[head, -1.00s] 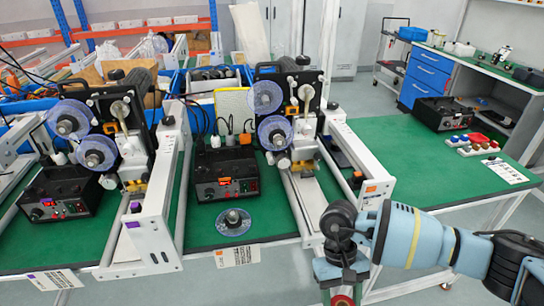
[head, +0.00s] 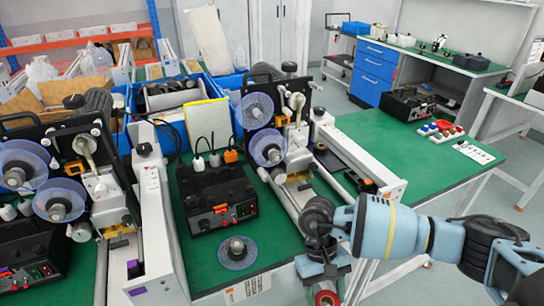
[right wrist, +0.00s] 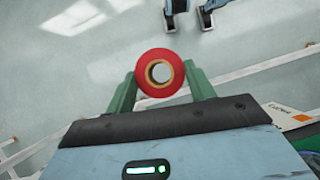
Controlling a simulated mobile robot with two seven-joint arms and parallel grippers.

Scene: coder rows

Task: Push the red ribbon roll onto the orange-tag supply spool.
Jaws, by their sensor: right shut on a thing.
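My right gripper (right wrist: 161,92) is shut on the red ribbon roll (right wrist: 160,72), a red ring with a pale core hole. In the head view the roll (head: 326,298) shows at the bottom edge, partly cut off, below my right wrist. The right-hand coder machine, with an orange tag (head: 391,188) on its white frame, carries two bluish transparent discs: an upper one (head: 255,110) and a lower one (head: 269,148). I cannot tell for sure which is the supply spool. The roll is apart from both, nearer to me. My left gripper is not in view.
A loose transparent reel (head: 237,252) lies on the green table (head: 205,255), in front of a black control box (head: 217,196). A second machine with a purple tag (head: 135,292) stands left.

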